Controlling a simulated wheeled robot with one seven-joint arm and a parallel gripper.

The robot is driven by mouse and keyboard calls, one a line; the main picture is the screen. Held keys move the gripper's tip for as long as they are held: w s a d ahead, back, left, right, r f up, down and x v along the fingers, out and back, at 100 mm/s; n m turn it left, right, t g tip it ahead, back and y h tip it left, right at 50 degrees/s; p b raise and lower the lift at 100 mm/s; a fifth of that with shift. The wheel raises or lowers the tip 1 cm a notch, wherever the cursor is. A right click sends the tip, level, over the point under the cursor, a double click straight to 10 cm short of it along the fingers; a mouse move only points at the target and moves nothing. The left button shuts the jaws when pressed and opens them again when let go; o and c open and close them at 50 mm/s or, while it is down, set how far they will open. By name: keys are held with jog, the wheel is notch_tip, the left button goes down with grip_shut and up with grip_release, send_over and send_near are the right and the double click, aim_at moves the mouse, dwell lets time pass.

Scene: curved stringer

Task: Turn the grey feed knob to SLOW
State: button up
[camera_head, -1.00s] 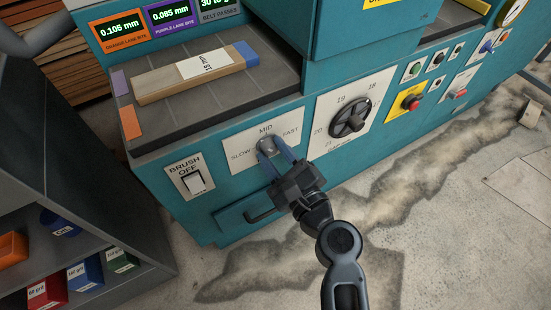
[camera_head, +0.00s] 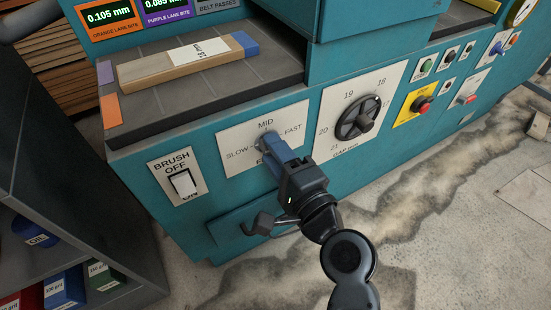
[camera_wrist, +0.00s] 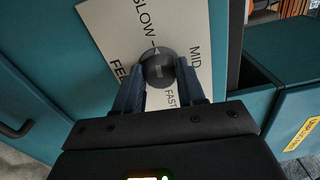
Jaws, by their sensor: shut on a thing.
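The feed knob (camera_wrist: 158,66) is a dark grey round knob on a white plate (camera_wrist: 104,22) marked SLOW, MID and FAST. My gripper (camera_wrist: 159,74) is shut on it, one blue finger on each side, as the wrist view shows. A small pale mark on the knob's rim points toward the SLOW tick in that view. In the head view my gripper (camera_head: 267,144) reaches the plate (camera_head: 236,165) from the lower right. Its fingers hide most of the knob there, and part of the FEED label is covered.
A brush rocker switch (camera_head: 183,184) is left of the plate, and a black gap handwheel (camera_head: 358,118) is right of it. A drawer handle (camera_head: 262,226) sticks out below. A wooden piece (camera_head: 180,66) lies on the bed above. Grey shelving (camera_head: 60,215) stands at left.

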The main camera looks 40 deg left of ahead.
jog(key=shift+f+n+b, duration=0.1)
jog(key=shift+n+b, duration=0.25)
jog(key=shift+n, duration=0.35)
jog(key=o, duration=1)
jog(key=shift+d, duration=0.1)
jog(key=v, duration=0.7)
jog(key=shift+s+d, duration=0.15)
jog(key=shift+d, duration=0.15)
